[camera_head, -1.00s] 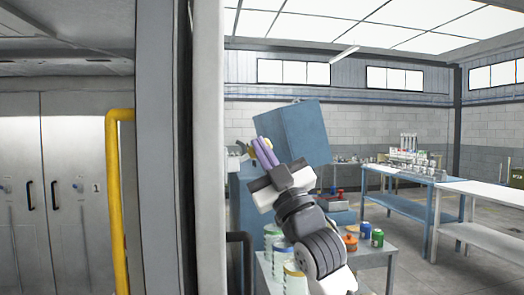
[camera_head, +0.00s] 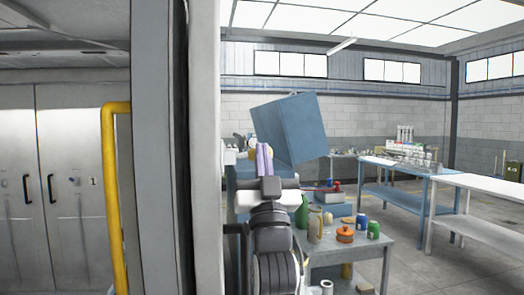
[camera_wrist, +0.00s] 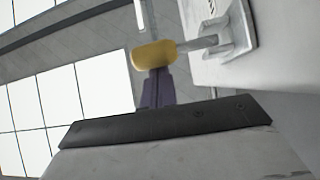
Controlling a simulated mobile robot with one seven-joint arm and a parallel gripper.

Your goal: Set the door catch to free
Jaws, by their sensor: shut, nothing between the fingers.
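In the wrist view, a yellow knob (camera_wrist: 153,54) sits on a metal shaft that runs to a bracket on a pale plate (camera_wrist: 285,50); it looks like the door catch. My gripper (camera_wrist: 154,74) has its purple fingers together, with the tips right at the underside of the knob. Whether they touch it I cannot tell. In the head view my gripper (camera_head: 264,148) points up, shut and empty, just right of the grey post.
A tilted blue box-like panel (camera_head: 290,128) stands close behind and right of the gripper. A grey post (camera_head: 206,150) and yellow rail (camera_head: 112,200) are at left. A bench (camera_head: 362,250) with jars and bottles is below right. Blue and white tables stand farther right.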

